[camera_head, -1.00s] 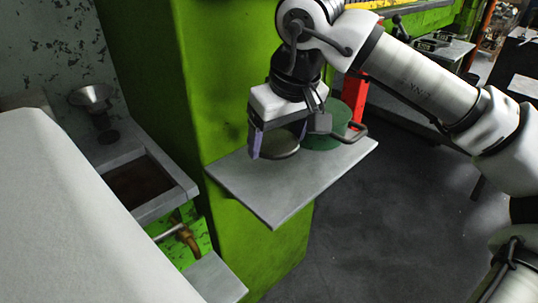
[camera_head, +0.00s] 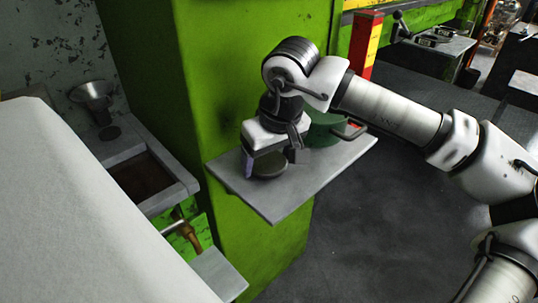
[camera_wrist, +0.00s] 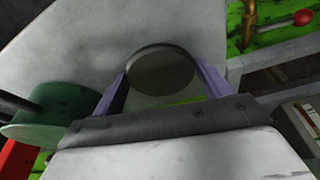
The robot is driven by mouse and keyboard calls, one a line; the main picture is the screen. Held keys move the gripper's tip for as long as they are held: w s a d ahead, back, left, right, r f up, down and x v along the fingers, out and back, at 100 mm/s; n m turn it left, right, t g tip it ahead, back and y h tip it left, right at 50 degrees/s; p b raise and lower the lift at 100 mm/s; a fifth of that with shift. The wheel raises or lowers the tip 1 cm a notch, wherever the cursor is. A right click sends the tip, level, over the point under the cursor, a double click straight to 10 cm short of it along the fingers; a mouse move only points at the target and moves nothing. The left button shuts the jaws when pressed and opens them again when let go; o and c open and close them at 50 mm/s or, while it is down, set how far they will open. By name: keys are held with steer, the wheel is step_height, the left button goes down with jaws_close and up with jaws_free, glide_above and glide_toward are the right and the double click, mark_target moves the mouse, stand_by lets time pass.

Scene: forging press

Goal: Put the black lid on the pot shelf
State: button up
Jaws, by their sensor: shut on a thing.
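The black lid (camera_head: 270,166) is a dark round disc with a paler rim. It is at or just above the grey pot shelf (camera_head: 280,205), which juts out from the green press column; I cannot tell whether it touches. My gripper (camera_head: 271,168) points down over the shelf and is shut on the lid. In the wrist view the lid (camera_wrist: 161,72) sits between the two purple fingers (camera_wrist: 163,88). A green pot (camera_head: 325,130) with a dark handle stands on the shelf right behind my gripper, partly hidden by it.
The green press column (camera_head: 205,90) rises directly behind the shelf. A grey basin (camera_head: 145,172) with a metal funnel (camera_head: 92,95) is at left, beside a large white surface (camera_head: 80,210). The shelf's front part is bare.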

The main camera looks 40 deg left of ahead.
steer(key=shift+f, duration=0.2)
steer(key=o, duration=1.1)
steer(key=shift+r, duration=0.1)
steer(key=shift+c, duration=0.2)
steer(key=shift+r, duration=0.1)
steer(key=v, duration=1.2)
